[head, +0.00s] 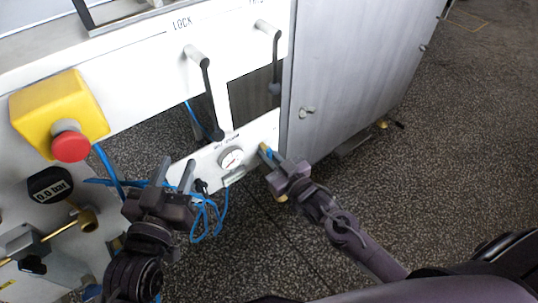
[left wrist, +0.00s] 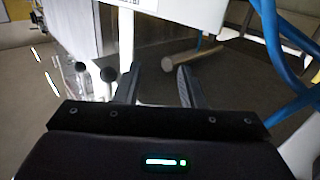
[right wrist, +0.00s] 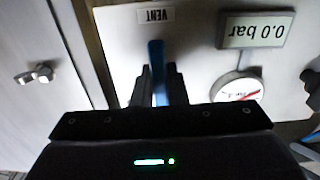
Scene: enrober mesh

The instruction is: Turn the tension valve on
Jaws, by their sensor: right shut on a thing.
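A blue valve lever (right wrist: 157,68) is on the white panel (right wrist: 190,50), beside a label that reads VENT. My right gripper (right wrist: 158,84) is shut on this lever, with one finger on each side. In the head view the right gripper (head: 268,153) is at the panel's lower right end, and a bit of blue shows at its fingertips. A round dial gauge (head: 231,158) sits just left of it, and it also shows in the right wrist view (right wrist: 240,90). My left gripper (head: 177,172) is open and empty in front of the panel, left of the gauge.
Two black-handled levers (head: 207,95) (head: 276,62) hang from the upper panel. A grey cabinet (head: 345,70) stands close right. Blue hoses (head: 205,215) hang near my left gripper.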

